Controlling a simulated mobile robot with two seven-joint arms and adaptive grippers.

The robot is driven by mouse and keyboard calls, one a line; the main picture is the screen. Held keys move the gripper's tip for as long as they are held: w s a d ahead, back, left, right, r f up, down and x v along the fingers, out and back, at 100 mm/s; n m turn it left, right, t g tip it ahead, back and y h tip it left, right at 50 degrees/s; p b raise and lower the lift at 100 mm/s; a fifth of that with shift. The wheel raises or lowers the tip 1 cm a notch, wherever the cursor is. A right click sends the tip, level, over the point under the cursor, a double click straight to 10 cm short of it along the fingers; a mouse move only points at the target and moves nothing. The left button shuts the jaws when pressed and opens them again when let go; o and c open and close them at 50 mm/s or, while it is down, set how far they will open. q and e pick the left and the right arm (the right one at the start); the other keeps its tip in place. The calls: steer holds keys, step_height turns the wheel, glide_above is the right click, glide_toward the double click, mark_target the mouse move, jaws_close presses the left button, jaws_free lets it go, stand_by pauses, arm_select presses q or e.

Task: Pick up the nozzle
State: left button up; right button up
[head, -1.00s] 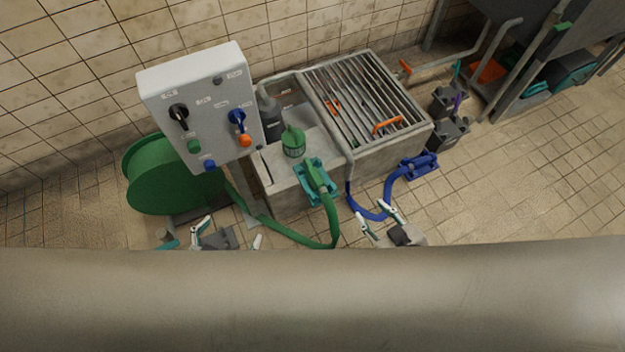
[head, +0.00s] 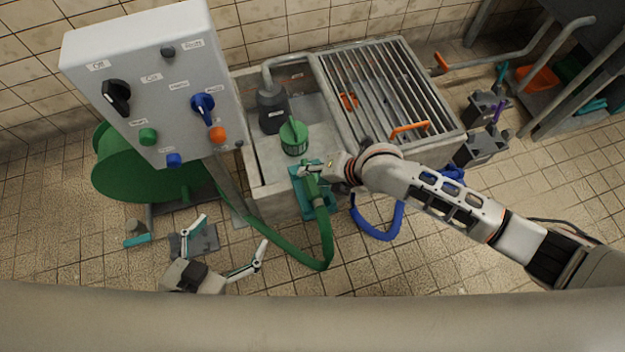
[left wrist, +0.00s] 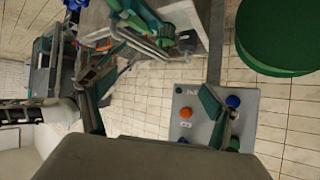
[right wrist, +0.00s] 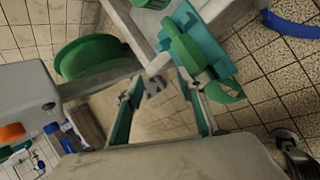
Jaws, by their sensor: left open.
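The green nozzle (head: 318,200) sits in a teal holder (head: 327,210) on the front of the sink unit, with a green hose hanging from its lower end. In the right wrist view the nozzle (right wrist: 184,48) lies beyond my right fingers, near the right one. My right gripper (head: 307,171) is at the nozzle's upper part and partly covers it. Its fingers (right wrist: 160,80) are apart with nothing visibly held; contact with the nozzle cannot be told. My left gripper (head: 234,229) is open and empty at the lower left, apart from the nozzle.
A white control box (head: 150,85) stands left, over a green hose reel (head: 115,180). A green funnel-like piece (head: 294,138) and a dark pump (head: 271,112) are in the sink beside the grate (head: 375,85). A blue hose (head: 378,235) hangs to the right.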

mark_target(315, 181)
steer(key=shift+w+d+f+n+g+h+b, duration=0.2)
steer(key=shift+w+d+f+n+b, duration=0.3)
steer(key=shift+f, duration=0.6)
steer(key=shift+w+d+f+n+g+h+b, duration=0.1)
steer(key=shift+w+d+f+n+h+b, duration=0.25)
steer(key=shift+f+n, duration=0.55)
steer(key=shift+w+d+f+n+g+h+b, duration=0.2)
steer(key=shift+w+f+n+b, duration=0.3)
steer(key=shift+f, duration=0.8)
steer(key=f, duration=0.1)
steer(key=a+f+b, duration=0.1)
steer(key=f, duration=0.1)
steer(key=shift+s+a+f, duration=0.15)
steer(key=shift+a, duration=0.05)
steer(key=shift+w+a+f+b, duration=0.3)
steer(key=shift+w+f+b, duration=0.1)
steer(key=shift+w, duration=0.1)
steer(key=c, duration=1)
arm_select(q)
steer(key=shift+w+d+r+n+h, duration=0.15)
steer(key=shift+w+d+n+h, duration=0.1)
steer(key=shift+d, duration=0.45)
steer(key=shift+w+d+r+n+h, duration=0.15)
steer(key=shift+d+n, duration=0.1)
steer(key=shift+d, duration=0.45)
